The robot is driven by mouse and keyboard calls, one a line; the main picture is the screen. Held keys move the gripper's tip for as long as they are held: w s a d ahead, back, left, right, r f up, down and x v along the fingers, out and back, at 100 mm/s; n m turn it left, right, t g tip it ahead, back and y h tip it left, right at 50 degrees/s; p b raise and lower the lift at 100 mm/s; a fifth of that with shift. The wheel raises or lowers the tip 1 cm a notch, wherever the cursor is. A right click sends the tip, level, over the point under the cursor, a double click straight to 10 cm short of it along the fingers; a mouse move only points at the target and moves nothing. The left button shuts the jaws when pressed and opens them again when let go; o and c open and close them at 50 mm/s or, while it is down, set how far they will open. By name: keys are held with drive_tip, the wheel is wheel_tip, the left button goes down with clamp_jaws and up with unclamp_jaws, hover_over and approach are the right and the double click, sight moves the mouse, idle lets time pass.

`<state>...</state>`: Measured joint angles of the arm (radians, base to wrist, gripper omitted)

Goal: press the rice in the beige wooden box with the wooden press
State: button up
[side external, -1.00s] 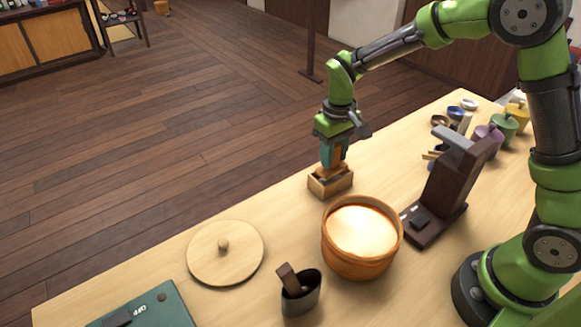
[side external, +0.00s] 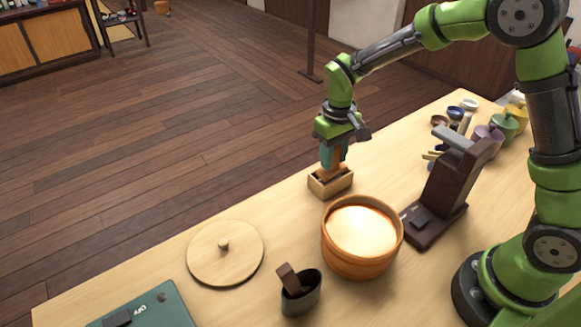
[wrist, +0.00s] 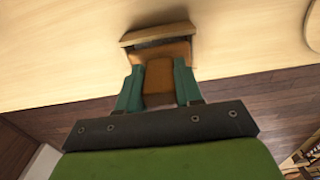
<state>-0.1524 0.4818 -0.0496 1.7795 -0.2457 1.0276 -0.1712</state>
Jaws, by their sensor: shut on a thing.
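The beige wooden box (side external: 330,186) stands on the table near its far edge, beyond the round tub. My gripper (side external: 333,162) points down over it, shut on the wooden press (wrist: 158,76). In the wrist view the press's handle is between the two teal fingers, and its wider base lies at the box opening. A rim of the box (wrist: 157,32) shows past the base, with a dark gap between them. The rice in the box is hidden, and I cannot tell how deep the press sits.
A round wooden tub (side external: 358,262) of white rice stands in front of the box. Near it are a round lid (side external: 208,270), a dark cup with a paddle (side external: 302,300) and a dark brown stand (side external: 448,190). Cups and small bowls are at the right back.

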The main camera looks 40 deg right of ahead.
drive_tip(key=shift+f, duration=1.15)
idle(1.1)
drive_tip(key=shift+r, duration=3.8)
